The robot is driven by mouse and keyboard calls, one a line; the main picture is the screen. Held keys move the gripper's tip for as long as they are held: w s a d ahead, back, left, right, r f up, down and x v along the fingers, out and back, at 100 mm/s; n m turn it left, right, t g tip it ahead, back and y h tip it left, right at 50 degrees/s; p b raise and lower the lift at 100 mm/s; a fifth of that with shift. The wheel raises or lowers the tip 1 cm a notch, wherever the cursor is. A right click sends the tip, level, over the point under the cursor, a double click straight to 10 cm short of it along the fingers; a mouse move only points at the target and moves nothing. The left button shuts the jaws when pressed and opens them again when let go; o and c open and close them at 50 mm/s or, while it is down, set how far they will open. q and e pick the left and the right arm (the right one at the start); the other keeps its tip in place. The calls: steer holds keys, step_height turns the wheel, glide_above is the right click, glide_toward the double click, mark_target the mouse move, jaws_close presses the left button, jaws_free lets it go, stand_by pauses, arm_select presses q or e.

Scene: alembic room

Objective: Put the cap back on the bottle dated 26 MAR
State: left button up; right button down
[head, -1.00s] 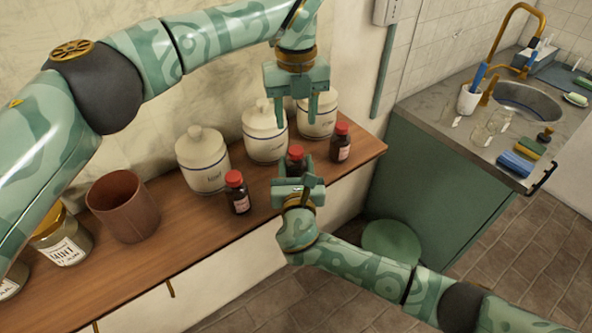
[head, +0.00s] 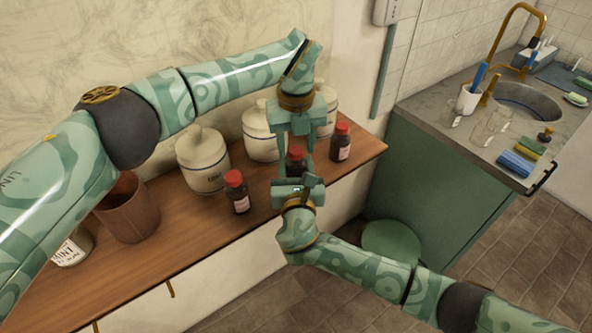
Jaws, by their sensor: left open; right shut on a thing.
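Three dark bottles with red caps stand on the wooden shelf: a left bottle (head: 240,202), a middle bottle (head: 296,167) and a right bottle (head: 341,152). The dates on their labels are too small to read. My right gripper (head: 297,183) is shut on the middle bottle from the front and hides its lower part and label. My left gripper (head: 296,160) points down from above, open, with its fingers on either side of the middle bottle's red cap (head: 296,153). Whether the fingers touch the cap, I cannot tell.
White lidded jars (head: 203,163) stand behind the bottles. A brown pot (head: 131,214) and a labelled jar (head: 73,248) are at the left, partly behind my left arm. The shelf (head: 195,258) is clear in front. A sink counter (head: 440,105) is at the right.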

arm_select(q)
steer(key=shift+f, duration=0.15)
steer(key=shift+c, duration=0.4)
jaws_close()
steer(key=shift+o, duration=1)
jaws_free()
step_height(320, 180, up, 12)
